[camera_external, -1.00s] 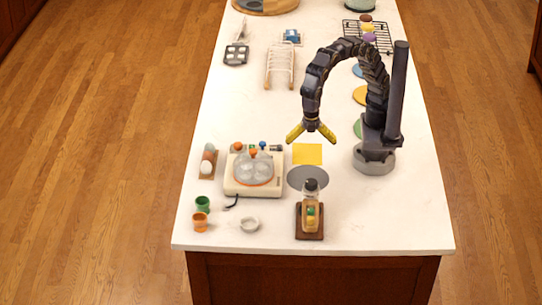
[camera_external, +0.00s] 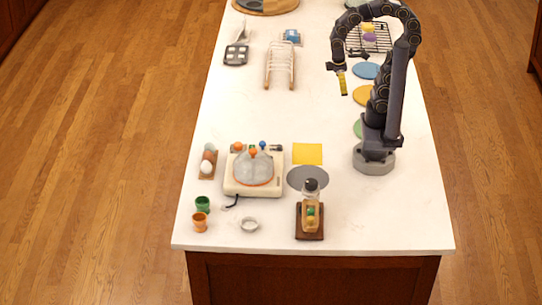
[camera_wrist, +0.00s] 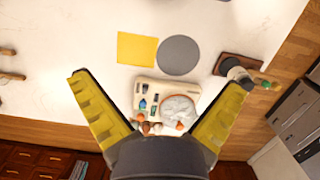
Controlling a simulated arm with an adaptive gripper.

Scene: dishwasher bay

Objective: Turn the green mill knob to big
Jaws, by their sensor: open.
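The mill (camera_external: 311,190) has a dark rounded top and a clear neck, and stands upright on a brown base (camera_external: 322,234) near the table's front edge. A small green knob (camera_external: 310,211) shows on its front, above a yellow one; their settings are too small to read. In the wrist view the mill (camera_wrist: 237,71) lies right of centre, with the green knob (camera_wrist: 266,85) at its right. My gripper (camera_external: 343,82) is high over the back half of the table, well away from the mill. In the wrist view my gripper (camera_wrist: 160,79) has its yellow fingers spread and empty.
A cream appliance (camera_external: 240,189) with a domed top stands left of the mill. A grey disc (camera_external: 307,178) and yellow square (camera_external: 307,153) lie behind the mill. Green (camera_external: 203,203) and orange (camera_external: 200,221) cups stand front left. A white rack (camera_external: 280,68) stands farther back.

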